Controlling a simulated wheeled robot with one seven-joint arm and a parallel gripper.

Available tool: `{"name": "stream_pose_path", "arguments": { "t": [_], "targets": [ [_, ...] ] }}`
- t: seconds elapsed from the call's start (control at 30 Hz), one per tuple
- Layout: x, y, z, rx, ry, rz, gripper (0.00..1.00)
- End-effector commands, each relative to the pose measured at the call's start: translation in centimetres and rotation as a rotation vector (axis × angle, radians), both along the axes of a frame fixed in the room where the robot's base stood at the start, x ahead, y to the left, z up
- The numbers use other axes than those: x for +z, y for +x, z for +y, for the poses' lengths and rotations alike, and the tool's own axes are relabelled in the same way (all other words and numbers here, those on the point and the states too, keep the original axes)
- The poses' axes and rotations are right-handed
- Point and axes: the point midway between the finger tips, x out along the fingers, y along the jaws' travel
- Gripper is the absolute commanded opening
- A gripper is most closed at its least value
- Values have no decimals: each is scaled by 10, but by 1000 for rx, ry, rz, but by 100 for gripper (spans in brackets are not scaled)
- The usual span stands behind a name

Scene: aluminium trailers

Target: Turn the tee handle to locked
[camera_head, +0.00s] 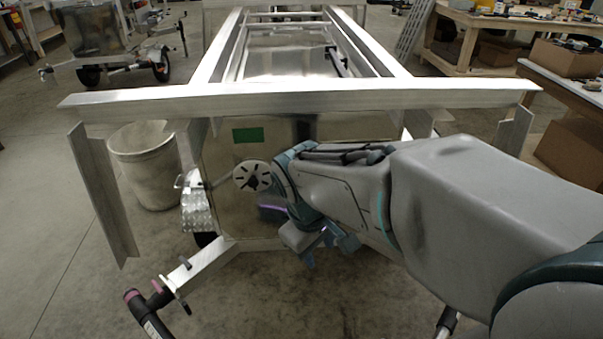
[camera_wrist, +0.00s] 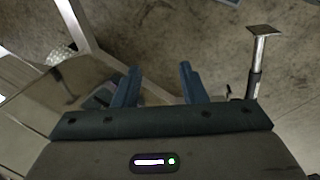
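A round white plate with black marks (camera_head: 252,175) is on the front panel of the trailer in the head view. A small dark shape at its middle may be the tee handle, but it is too small to make out its angle. My gripper (camera_head: 328,250) is below and to the right of the plate, apart from it, with my arm reaching in from the right. In the wrist view my gripper (camera_wrist: 157,74) has its two blue fingers spread, with nothing between them but floor and a light frame bar behind. The handle cannot be made out there.
The aluminium trailer frame (camera_head: 300,97) spans the view above my gripper. A green rectangle (camera_head: 248,135) is on the panel above the plate. A grey bin (camera_head: 145,165) stands at left, and a coupler (camera_head: 150,300) at lower left. A jack post (camera_wrist: 257,65) shows at right in the wrist view.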

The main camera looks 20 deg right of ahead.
Motion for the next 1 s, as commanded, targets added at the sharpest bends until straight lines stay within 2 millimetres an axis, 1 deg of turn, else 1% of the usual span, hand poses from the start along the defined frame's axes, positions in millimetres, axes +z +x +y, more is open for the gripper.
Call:
{"name": "stream_pose_path", "arguments": {
  "t": [0.03, 0.1, 0.27, 0.37, 0.4, 0.47, 0.53, 0.67, 0.77, 0.8, 0.9, 1.0],
  "targets": [
    [-25, 6, -10, 106, -67, 79, 38],
    [-42, 15, -24, 261, -161, 187, 38],
    [-78, 41, -55, 613, -360, 453, 38],
    [-99, 62, -70, 830, -478, 636, 38],
    [-106, 72, -76, 913, -525, 713, 38],
    [-118, 87, -82, 1037, -594, 833, 38],
    [-131, 107, -87, 1176, -671, 981, 38],
    [-157, 147, -88, 1411, -816, 1275, 38],
    [-178, 180, -82, 1566, -922, 1518, 38],
    [-186, 192, -78, 1616, -963, 1614, 38],
    [-205, 220, -65, 1712, -1055, 1837, 38],
    [-221, 240, -52, 1766, -1125, 2021, 38]
  ]
}}
